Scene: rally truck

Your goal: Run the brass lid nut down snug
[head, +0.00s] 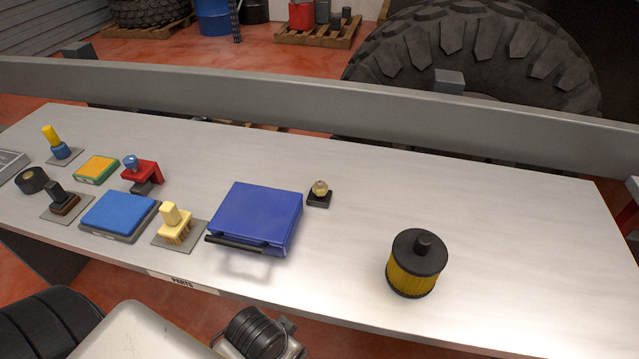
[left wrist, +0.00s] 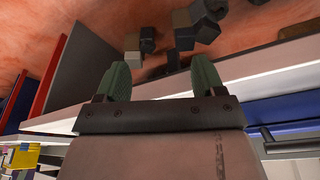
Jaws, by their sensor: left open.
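A small brass nut (head: 320,187) sits on a black square block (head: 319,200) on the workbench, just right of a blue case (head: 256,217). No lid that I can be sure of is in view. My left gripper (left wrist: 160,78) shows in the left wrist view with its two green fingers spread apart and nothing between them. It points at the red floor and some dark blocks, away from the nut. My right gripper is not in view.
The grey bench (head: 520,220) holds a yellow filter with a black top (head: 417,262) at right. A blue pad (head: 119,214), a cream part on a plate (head: 174,222) and several small parts stand at left. A grey rail (head: 300,95) runs behind; a big tyre (head: 480,55) stands beyond.

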